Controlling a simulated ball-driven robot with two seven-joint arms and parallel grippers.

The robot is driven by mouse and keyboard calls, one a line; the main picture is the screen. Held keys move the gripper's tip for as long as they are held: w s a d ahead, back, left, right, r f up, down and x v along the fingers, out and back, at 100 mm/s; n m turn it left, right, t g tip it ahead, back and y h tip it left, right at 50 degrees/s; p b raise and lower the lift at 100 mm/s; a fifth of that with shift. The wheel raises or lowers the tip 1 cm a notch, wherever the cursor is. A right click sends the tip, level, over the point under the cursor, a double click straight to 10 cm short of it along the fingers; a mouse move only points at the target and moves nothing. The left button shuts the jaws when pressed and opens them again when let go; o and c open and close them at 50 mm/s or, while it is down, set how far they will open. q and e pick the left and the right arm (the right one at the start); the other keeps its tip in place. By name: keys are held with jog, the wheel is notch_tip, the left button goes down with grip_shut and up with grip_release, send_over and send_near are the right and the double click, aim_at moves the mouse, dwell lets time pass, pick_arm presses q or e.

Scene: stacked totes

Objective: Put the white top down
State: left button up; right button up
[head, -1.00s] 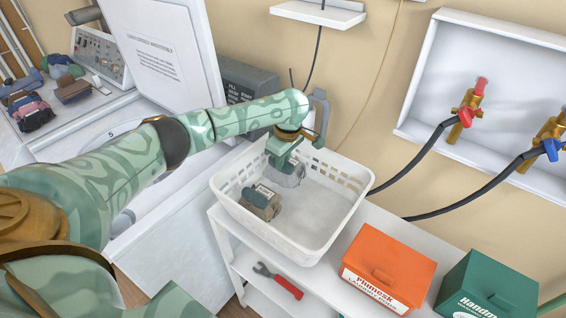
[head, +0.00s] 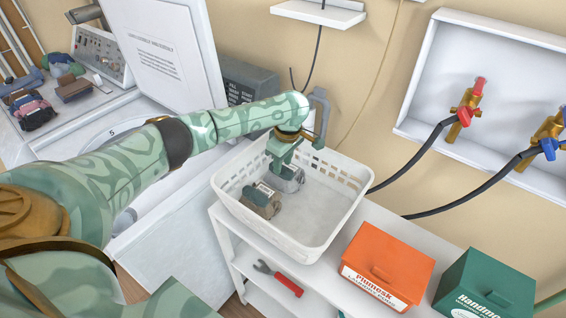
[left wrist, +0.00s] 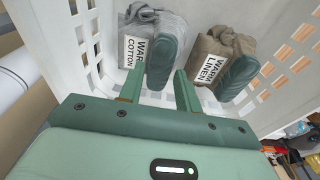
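In the left wrist view the bundle (left wrist: 150,28) carries a label reading "WARM COTTON". My left gripper (head: 278,163) reaches down into the basket right over it. In the left wrist view the two fingers (left wrist: 160,82) stand apart, with the bundle just beyond their tips. Whether the fingers still touch it cannot be told. My right gripper is not in view.
A brown bundle (head: 262,199) labelled "WARM LINEN" lies in the basket beside the pale one. An orange box (head: 388,265) and a green box (head: 485,288) stand right of the basket. The basket's right side is bare. A raised white lid (head: 160,55) stands behind my left arm.

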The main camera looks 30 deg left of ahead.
pick_arm(q)
notch_tip(320, 180, up, 13)
jog(key=d+p, duration=0.1)
jog(key=p, duration=0.5)
jog(key=shift+d+f, duration=0.15)
jog(key=shift+d, duration=0.1)
